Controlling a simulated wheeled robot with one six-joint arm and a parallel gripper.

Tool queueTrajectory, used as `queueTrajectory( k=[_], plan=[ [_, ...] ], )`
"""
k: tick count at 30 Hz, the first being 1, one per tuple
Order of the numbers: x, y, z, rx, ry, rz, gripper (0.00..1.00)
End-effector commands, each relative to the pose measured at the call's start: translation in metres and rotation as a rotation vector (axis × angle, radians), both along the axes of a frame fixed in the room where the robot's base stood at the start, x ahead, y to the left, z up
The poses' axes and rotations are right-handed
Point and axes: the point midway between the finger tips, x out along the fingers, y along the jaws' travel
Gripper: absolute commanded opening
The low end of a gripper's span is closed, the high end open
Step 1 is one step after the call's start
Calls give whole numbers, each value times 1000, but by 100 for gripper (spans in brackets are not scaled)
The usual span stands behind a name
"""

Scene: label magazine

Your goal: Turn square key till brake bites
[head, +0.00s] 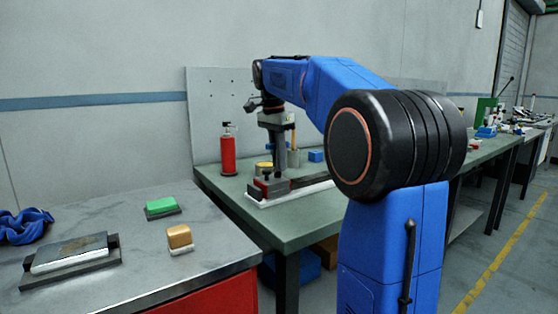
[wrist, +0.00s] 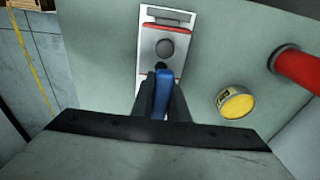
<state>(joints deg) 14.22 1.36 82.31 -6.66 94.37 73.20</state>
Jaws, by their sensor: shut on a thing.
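My gripper (wrist: 161,95) is shut on a blue-handled tool, which I take to be the square key (wrist: 161,90). In the head view my gripper (head: 280,158) points down over the label magazine (head: 270,187) on the green bench. The magazine (wrist: 150,45) has a grey body with red bands on a pale base plate. A dark round knob (wrist: 165,47) sits on its face. The key's dark far end shows just below the knob; whether it is seated in a socket, I cannot tell. The brake itself is not identifiable.
A yellow-topped tin (wrist: 236,102) and a red bottle (head: 228,153) stand beside the magazine. A small blue box (head: 316,156) lies behind it. The nearer grey table (head: 110,200) holds a green block (head: 160,205), a tan block (head: 179,237) and a blue cloth (head: 26,227).

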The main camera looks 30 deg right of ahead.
Motion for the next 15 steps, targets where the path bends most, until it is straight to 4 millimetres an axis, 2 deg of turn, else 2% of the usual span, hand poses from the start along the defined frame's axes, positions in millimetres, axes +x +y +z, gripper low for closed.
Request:
queueTrajectory(
  k=[8, 15],
  plan=[
    [0, 0, 0, 0, 0, -15, 0],
    [-1, 0, 0, 0, 1, -203, 0]
  ],
)
